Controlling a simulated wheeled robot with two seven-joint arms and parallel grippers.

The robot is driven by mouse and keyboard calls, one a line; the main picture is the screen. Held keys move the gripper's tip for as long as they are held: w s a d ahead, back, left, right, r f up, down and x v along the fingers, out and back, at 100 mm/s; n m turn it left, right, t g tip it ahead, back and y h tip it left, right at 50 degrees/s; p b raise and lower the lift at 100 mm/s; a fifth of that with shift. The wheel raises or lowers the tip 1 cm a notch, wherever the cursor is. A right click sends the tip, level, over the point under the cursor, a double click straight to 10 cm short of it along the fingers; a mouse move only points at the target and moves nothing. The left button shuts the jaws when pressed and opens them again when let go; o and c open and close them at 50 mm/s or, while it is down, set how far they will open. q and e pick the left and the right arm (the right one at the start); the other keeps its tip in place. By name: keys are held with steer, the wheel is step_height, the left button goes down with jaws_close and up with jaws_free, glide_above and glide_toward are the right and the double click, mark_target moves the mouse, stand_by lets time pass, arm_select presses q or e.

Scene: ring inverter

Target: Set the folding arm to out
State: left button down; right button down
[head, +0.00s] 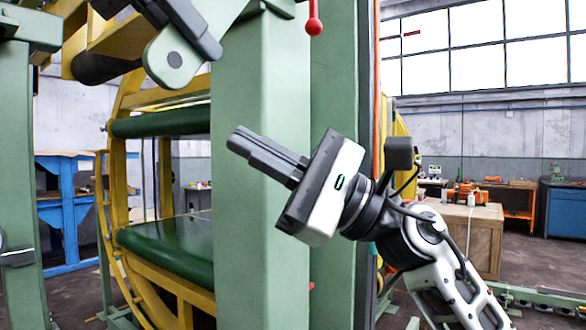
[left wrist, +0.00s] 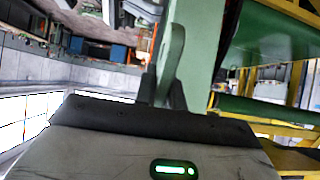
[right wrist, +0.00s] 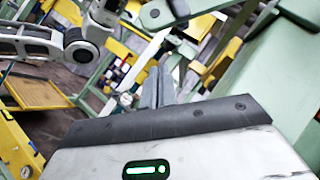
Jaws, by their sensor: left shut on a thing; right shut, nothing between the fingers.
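The folding arm (head: 165,66) is a light green plate with a rounded end and a dark round pivot, at the top of the head view. My left gripper (head: 198,36) is shut on this plate, its dark fingers lying across it. In the left wrist view the green plate (left wrist: 172,55) stands between the fingers. The far part of the folding arm is cut off by the top edge of the head view. My right gripper (head: 236,140) is shut and empty in front of the thick green post (head: 245,230), below the folding arm.
A yellow ring frame (head: 118,215) with green rollers (head: 165,255) stands behind the post. A red ball knob (head: 314,26) hangs near the top. A blue rack (head: 65,215) stands at left; a wooden crate (head: 480,240) and blue cabinet (head: 565,208) stand farther back at right.

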steer(key=shift+s+a+r, duration=0.4)
steer(key=shift+a+r, duration=0.2)
steer(key=shift+r, duration=0.05)
steer(key=shift+s+a+r, duration=0.35)
steer(key=shift+a+r, duration=0.3)
steer(key=shift+r, duration=0.05)
steer(key=shift+s+a+r, duration=0.4)
steer(key=shift+a+r, duration=0.2)
steer(key=shift+r, duration=0.05)
